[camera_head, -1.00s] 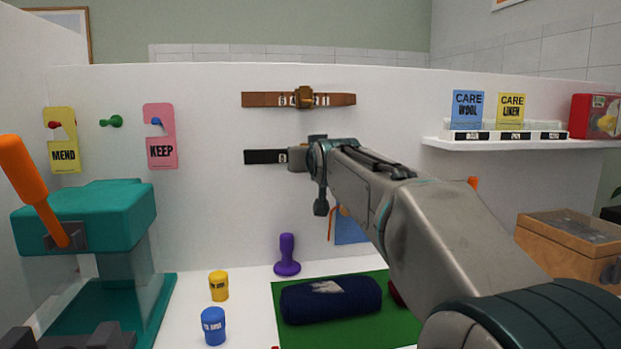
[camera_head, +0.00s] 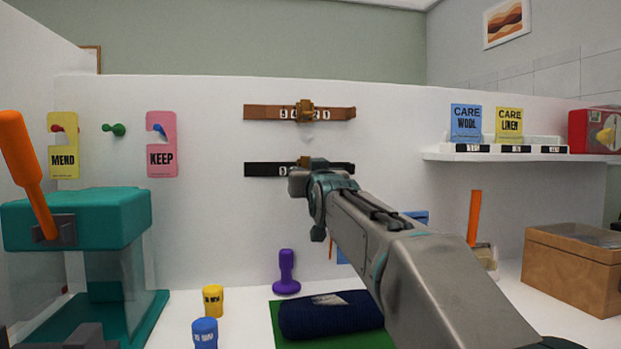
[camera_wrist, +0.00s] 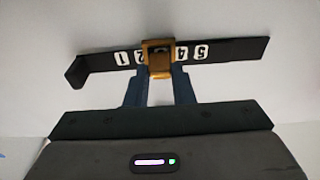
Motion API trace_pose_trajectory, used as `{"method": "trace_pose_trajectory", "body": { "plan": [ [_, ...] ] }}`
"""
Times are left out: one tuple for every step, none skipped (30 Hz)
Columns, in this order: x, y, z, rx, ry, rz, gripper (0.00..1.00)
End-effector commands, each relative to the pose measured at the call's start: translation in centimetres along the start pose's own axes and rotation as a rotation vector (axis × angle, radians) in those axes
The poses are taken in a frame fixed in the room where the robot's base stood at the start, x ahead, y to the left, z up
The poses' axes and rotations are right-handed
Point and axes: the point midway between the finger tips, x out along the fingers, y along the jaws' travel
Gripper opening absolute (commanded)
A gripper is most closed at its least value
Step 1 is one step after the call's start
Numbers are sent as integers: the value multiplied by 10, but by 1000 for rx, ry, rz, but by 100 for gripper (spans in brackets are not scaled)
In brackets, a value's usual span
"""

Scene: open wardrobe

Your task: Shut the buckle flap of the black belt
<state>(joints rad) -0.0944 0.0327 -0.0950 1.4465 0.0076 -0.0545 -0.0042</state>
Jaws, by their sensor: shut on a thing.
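The black belt (camera_head: 262,170) is fixed level on the white panel, below the brown belt. Its brass buckle (camera_head: 313,162) shows just above the end of my arm. In the wrist view the black belt (camera_wrist: 225,50) runs across the top with white number tags, and its brass buckle (camera_wrist: 158,45) covers the middle tag. My gripper (camera_wrist: 162,74) has its two dark fingers at the lower sides of the buckle, shut on it. I cannot tell how far the flap stands from the belt. In the head view my gripper's fingertips are hidden behind the wrist.
The brown belt (camera_head: 265,112) with its own brass buckle hangs just above. A white shelf (camera_head: 515,157) with care cards is to the right. A teal press (camera_head: 75,220) with an orange lever stands at left.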

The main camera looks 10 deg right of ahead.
Motion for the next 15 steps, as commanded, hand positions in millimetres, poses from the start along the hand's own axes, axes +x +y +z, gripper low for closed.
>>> {"method": "trace_pose_trajectory", "body": {
  "plan": [
    [0,1,1,0,-1,1,0],
    [0,1,1,0,-2,1,0],
    [0,1,1,0,-2,2,0],
    [0,1,1,0,-2,1,0],
    [0,1,1,0,-2,1,0],
    [0,1,1,0,-2,1,0],
    [0,1,1,0,-2,1,0],
    [0,1,1,0,-2,1,27],
    [0,0,1,0,-2,1,38],
    [0,0,1,0,-1,1,44],
    [0,0,1,0,-1,1,44],
    [0,0,1,0,-1,1,44],
    [0,0,1,0,-1,1,44],
    [0,1,1,0,-1,1,44],
    [0,1,0,0,-1,1,44]
  ]
}}
